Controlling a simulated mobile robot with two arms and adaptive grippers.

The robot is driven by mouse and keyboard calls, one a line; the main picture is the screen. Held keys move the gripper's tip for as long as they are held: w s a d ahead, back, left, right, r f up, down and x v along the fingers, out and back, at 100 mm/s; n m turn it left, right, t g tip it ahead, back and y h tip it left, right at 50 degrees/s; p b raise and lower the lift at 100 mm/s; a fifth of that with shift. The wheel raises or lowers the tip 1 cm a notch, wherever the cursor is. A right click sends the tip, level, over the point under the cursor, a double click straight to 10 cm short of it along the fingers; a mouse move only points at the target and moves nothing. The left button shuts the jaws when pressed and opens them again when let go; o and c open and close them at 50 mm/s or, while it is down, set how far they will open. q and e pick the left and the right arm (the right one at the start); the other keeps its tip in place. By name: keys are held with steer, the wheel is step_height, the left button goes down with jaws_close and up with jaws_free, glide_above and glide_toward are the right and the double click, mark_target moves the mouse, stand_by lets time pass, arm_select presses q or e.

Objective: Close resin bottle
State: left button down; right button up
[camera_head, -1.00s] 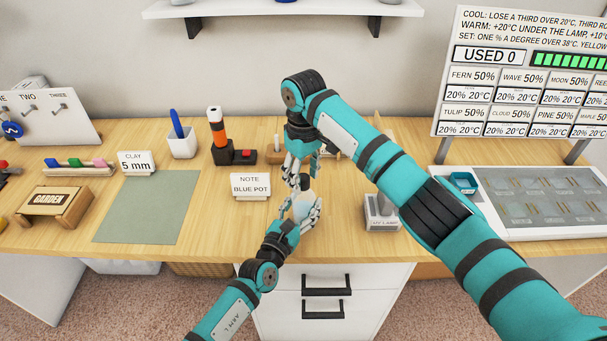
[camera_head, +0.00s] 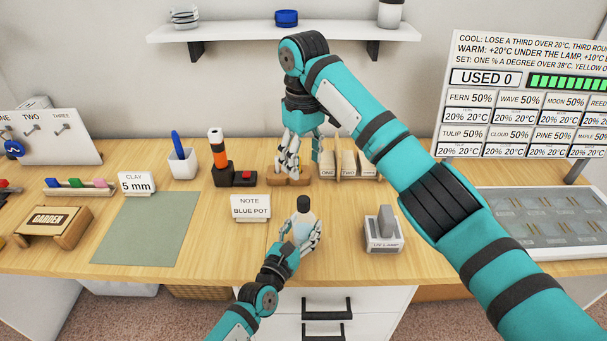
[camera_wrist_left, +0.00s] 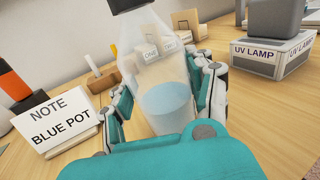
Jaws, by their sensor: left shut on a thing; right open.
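The resin bottle (camera_head: 302,217) is a clear bottle with pale blue liquid in its lower part and a dark cap on top. It stands upright at the front of the desk. In the left wrist view the bottle (camera_wrist_left: 160,85) sits between the two fingers, with its cap cut off by the top edge. My left gripper (camera_head: 301,238) is shut around its body. My right gripper (camera_head: 291,166) is open, well behind the bottle, over a small wooden holder (camera_head: 290,178). Its fingertips partly hide what stands there.
A "NOTE BLUE POT" sign (camera_head: 250,207) stands left of the bottle and a UV lamp (camera_head: 384,230) to its right. Behind are an orange-and-black tool on a stand (camera_head: 219,160) and labelled wooden slots (camera_head: 348,165). A green mat (camera_head: 148,228) lies left.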

steer(key=shift+r, duration=0.35)
arm_select(q)
steer(key=shift+c, duration=1.9)
jaws_free()
steer(key=shift+s, duration=0.1)
steer(key=v, duration=1.1)
steer(key=shift+s+a, duration=0.2)
steer(key=shift+s, duration=0.15)
